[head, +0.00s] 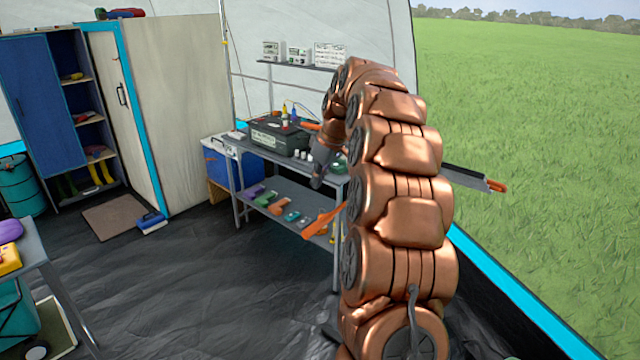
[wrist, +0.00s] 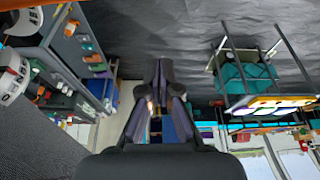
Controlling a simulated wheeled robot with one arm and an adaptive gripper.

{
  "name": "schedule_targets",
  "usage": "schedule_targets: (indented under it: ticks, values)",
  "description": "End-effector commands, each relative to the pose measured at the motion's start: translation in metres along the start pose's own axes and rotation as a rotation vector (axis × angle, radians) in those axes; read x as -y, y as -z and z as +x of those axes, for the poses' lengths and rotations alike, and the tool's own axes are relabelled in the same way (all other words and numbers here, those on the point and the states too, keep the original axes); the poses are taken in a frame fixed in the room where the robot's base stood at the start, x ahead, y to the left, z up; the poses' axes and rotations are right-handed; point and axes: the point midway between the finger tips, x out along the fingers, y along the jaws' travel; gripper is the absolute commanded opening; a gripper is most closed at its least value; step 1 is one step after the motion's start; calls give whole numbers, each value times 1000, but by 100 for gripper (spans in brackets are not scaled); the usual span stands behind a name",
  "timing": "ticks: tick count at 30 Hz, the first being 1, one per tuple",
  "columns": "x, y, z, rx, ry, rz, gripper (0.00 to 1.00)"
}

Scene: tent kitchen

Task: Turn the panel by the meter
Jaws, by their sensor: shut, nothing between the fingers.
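Several small instrument boxes stand on the wall shelf at the back in the head view: a pale one with dials (head: 271,51), a greenish one (head: 298,56) and a wide white one with rows of marks (head: 329,55). I cannot tell which is the meter or which face is the panel. My gripper (head: 317,182) points down in front of the workbench, below and apart from that shelf. In the wrist view its dark fingers (wrist: 163,68) are together and empty. My arm hides the right end of the shelf and bench.
The workbench (head: 225,147) carries a dark case (head: 278,137) and bottles. Its lower shelf holds several coloured items. A cabinet (head: 42,95) stands at the left, and a cart (head: 45,280) at the lower left. The dark floor (head: 190,270) between is largely clear.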

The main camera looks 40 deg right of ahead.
Motion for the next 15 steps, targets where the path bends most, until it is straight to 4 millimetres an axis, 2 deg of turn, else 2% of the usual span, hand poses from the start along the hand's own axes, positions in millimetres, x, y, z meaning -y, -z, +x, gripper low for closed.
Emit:
schedule_targets:
  ticks: [15]
  values:
    - [2, -2, 82, 4, 4, 3, 0]
